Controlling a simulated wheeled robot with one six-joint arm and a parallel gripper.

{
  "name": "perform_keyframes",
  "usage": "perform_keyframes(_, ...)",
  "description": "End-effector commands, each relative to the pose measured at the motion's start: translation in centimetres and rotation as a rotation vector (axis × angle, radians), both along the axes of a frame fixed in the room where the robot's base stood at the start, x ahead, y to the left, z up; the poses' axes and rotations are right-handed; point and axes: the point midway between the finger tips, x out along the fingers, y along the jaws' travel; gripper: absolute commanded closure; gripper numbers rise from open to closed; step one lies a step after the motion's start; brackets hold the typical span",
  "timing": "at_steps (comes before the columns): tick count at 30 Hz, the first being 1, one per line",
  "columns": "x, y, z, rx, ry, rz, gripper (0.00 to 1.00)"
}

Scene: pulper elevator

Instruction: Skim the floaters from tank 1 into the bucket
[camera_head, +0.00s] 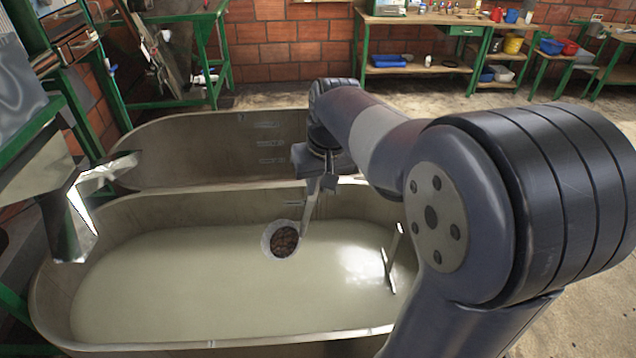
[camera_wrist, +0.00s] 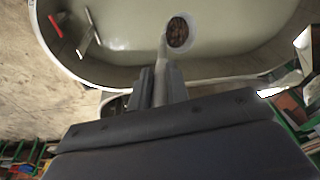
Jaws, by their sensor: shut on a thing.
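My gripper (camera_head: 318,185) is shut on the handle of a skimmer and holds it over the near tank (camera_head: 110,205). The skimmer's round head (camera_head: 267,240) is at the surface of the pale cloudy liquid or just above it; I cannot tell which. Brown floaters (camera_head: 285,242) lie in the head. In the wrist view the handle (camera_wrist: 160,85) runs from between my fingers (camera_wrist: 160,88) to the head, and the floaters (camera_wrist: 178,31) show dark in it. The liquid elsewhere looks clear of floaters. No tank number is readable, and I cannot pick out the bucket.
A second long tank (camera_head: 190,150) stands behind the near one. A metal chute (camera_head: 75,215) on a green frame overhangs the left end. A pale paddle-like bar (camera_head: 391,262) stands in the near tank's right side. Workbenches (camera_head: 420,20) line the back wall.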

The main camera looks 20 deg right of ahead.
Motion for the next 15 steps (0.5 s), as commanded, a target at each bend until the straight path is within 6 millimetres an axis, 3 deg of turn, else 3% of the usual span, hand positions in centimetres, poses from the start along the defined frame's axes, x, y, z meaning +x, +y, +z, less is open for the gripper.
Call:
perform_keyframes(9,0.1,-0.2,0.0,0.005,0.001,-0.002,1.00)
perform_keyframes(15,1.1,-2.2,-0.6,0.076,0.041,-0.008,1.00)
